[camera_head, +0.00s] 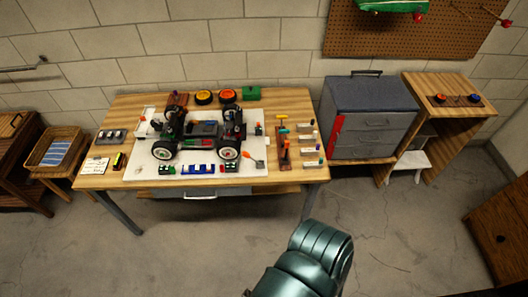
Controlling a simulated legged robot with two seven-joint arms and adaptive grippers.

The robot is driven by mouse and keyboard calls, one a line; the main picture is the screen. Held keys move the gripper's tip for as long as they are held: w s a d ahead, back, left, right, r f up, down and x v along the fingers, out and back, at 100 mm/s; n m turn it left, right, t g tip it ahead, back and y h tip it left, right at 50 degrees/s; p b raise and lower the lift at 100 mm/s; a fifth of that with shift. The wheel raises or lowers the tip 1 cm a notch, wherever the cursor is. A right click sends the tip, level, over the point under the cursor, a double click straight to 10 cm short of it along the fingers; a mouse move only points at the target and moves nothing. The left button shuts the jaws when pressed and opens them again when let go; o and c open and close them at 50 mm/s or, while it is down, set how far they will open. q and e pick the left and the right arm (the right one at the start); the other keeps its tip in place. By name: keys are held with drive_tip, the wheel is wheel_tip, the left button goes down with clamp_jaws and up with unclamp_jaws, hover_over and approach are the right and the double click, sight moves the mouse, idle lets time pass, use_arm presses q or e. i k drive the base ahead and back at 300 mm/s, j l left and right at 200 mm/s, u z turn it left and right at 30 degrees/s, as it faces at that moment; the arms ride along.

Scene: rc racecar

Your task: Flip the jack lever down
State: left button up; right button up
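An RC car chassis (204,130) with exposed wheels stands on a white mat (150,172) on the wooden workbench. A small orange-red piece (259,164) with a thin link sits at the car's front right on the mat. It may be the jack lever, but it is too small to tell its position clearly. The jack under the car cannot be made out. A rounded dark teal link of my arm (310,262) shows at the bottom, in front of the bench. Neither of my grippers is in view.
A grey drawer cabinet (369,117) stands right of the bench. The floor in front (400,240) is clear.

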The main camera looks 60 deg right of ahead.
sight(245, 153)
drive_tip(key=z, duration=1.6)
